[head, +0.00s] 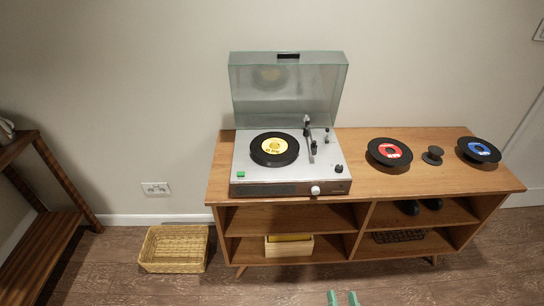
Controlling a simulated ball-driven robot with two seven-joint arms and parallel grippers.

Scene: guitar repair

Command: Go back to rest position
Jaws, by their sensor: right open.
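My right gripper (342,298) shows only as two green fingertips at the bottom edge of the head view. The tips are apart with nothing between them, over the floor in front of the wooden cabinet (350,200). The gripper touches nothing that I can see; the rest of it is out of frame. My left gripper is not in view.
On the cabinet stands a record player (290,178), its clear lid (288,95) raised, bearing a yellow-labelled record (274,148). Right of it are a red-labelled record (389,152), a small dark knob-like piece (433,155) and a blue-labelled record (479,150). A wicker basket (174,249) stands left.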

